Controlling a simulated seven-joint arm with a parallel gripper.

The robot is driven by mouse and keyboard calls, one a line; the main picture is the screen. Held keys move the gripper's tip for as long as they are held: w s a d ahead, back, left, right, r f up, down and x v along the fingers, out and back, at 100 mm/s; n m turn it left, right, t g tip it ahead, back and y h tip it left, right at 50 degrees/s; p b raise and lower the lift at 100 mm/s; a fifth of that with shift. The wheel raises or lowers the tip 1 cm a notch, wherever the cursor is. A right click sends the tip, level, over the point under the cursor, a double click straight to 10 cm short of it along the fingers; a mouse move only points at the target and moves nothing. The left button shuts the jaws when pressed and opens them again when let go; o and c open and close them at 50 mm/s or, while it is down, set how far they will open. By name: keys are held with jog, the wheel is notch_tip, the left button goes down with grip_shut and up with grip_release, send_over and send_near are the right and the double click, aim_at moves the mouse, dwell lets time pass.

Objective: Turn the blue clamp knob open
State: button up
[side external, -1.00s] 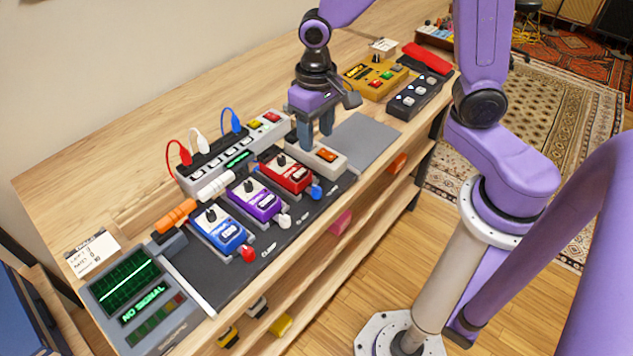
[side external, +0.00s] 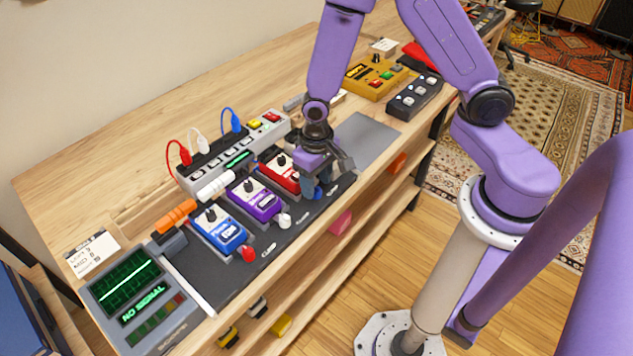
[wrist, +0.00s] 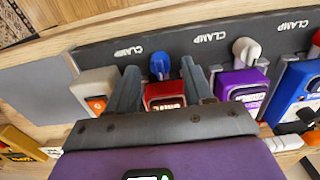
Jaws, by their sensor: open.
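The blue clamp knob (wrist: 160,66) sits in front of the red pedal (wrist: 163,92) in the wrist view. In the side external view the blue knob (side external: 317,192) shows beside my gripper. My gripper (wrist: 160,78) is open, with one finger on each side of the knob and red pedal as the wrist camera sees them. I cannot tell whether the fingers touch the knob. The red pedal (side external: 276,168) is partly hidden by my gripper in the side view.
The purple pedal (side external: 256,200) with a white knob (side external: 284,220) and the blue pedal (side external: 218,231) with a red knob (side external: 249,253) stand to the left. A power strip with plugs (side external: 222,155) lies behind. A grey pad (side external: 364,138) is bare. The monitor (side external: 134,292) reads NO SIGNAL.

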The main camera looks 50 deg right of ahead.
jog(key=shift+f, duration=0.55)
grip_shut()
